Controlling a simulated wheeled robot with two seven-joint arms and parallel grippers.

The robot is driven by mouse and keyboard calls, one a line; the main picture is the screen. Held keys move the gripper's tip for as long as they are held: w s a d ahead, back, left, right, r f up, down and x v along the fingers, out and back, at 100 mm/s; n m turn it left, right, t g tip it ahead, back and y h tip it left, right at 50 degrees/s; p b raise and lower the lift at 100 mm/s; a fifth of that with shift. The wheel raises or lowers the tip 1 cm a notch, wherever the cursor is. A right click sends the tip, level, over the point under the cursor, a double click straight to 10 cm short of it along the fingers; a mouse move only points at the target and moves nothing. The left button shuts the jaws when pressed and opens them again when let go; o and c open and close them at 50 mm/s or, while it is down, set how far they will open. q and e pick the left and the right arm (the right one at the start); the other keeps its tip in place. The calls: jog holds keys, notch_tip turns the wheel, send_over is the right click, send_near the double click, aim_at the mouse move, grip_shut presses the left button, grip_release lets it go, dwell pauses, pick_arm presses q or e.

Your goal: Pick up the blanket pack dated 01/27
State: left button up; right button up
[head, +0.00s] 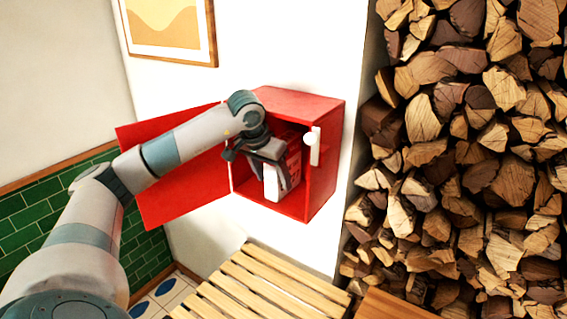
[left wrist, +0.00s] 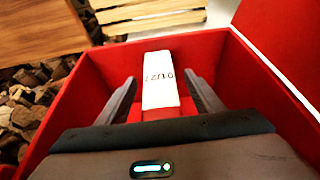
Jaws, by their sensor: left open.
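A white pack (head: 271,187) stands inside an open red wall cabinet (head: 324,165). In the left wrist view the pack (left wrist: 160,77) shows a white face with dark print, upside down, that appears to read 01/27. My left gripper (head: 277,176) reaches into the cabinet from the left. In the left wrist view its open fingers (left wrist: 161,88) lie on either side of the pack, with gaps visible. The pack's lower part is hidden behind the gripper body. My right gripper is in neither view.
The cabinet door (head: 178,190) hangs open to the left, behind my left arm. Red cabinet walls (left wrist: 92,88) surround the gripper closely. A slatted wooden bench (head: 250,285) stands below. Stacked firewood (head: 450,150) fills the right.

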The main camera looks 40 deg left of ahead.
pick_arm(q)
jog(key=shift+f, duration=0.1)
jog(key=shift+c, duration=0.2)
grip_shut()
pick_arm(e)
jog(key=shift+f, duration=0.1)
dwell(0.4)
